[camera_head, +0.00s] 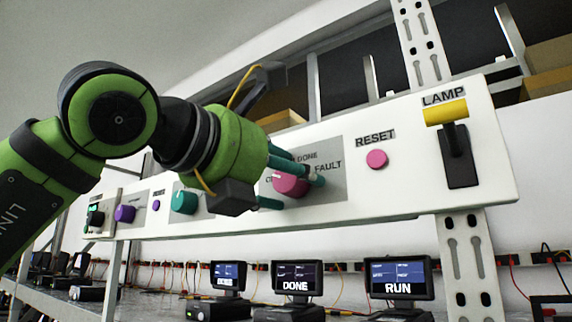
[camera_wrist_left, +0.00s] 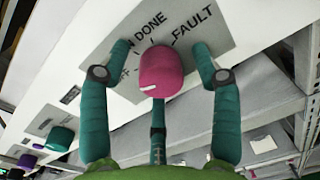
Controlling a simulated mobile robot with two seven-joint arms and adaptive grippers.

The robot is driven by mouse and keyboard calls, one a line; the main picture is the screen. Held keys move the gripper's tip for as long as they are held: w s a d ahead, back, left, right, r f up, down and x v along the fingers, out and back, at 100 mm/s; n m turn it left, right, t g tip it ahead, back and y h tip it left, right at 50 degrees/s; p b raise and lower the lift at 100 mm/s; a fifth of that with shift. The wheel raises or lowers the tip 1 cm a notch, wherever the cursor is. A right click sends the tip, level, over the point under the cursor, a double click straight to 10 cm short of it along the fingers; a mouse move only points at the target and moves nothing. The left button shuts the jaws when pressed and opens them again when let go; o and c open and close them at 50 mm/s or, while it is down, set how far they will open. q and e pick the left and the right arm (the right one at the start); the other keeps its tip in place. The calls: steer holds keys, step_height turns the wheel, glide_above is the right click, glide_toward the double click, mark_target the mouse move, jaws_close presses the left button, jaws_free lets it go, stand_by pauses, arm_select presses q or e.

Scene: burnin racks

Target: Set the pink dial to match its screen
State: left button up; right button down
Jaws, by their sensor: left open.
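The pink dial (camera_head: 290,184) sits on a grey plate (camera_wrist_left: 215,22) of the white panel, with DONE and FAULT readable around it and other labels partly hidden. In the left wrist view the pink dial (camera_wrist_left: 161,70) shows a white mark at its lower left; I cannot tell which label it points to. My left gripper (camera_head: 300,172) is open around the dial, with fingers on both sides and a third finger below it in the wrist view. I cannot tell if they touch it. A screen (camera_head: 297,275) below the dial reads DONE. My right gripper is out of view.
To the right on the panel are a pink RESET button (camera_head: 377,159) and a LAMP lever (camera_head: 457,155). To the left are a teal knob (camera_head: 184,202) and a purple knob (camera_head: 125,214). Another screen (camera_head: 399,277) reads RUN. Rack posts (camera_head: 467,255) stand near the panel.

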arm_select(q)
steer(key=shift+s+a, duration=0.1)
steer(key=shift+a, duration=0.1)
steer(key=c, duration=1.1)
steer(key=shift+r, duration=0.1)
steer(key=shift+c, duration=0.2)
steer(key=shift+s+r+m, duration=0.1)
steer(key=shift+m, duration=0.3)
steer(key=shift+r+m+p, duration=0.1)
steer(key=shift+m+p, duration=0.7)
steer(key=shift+m, duration=3)
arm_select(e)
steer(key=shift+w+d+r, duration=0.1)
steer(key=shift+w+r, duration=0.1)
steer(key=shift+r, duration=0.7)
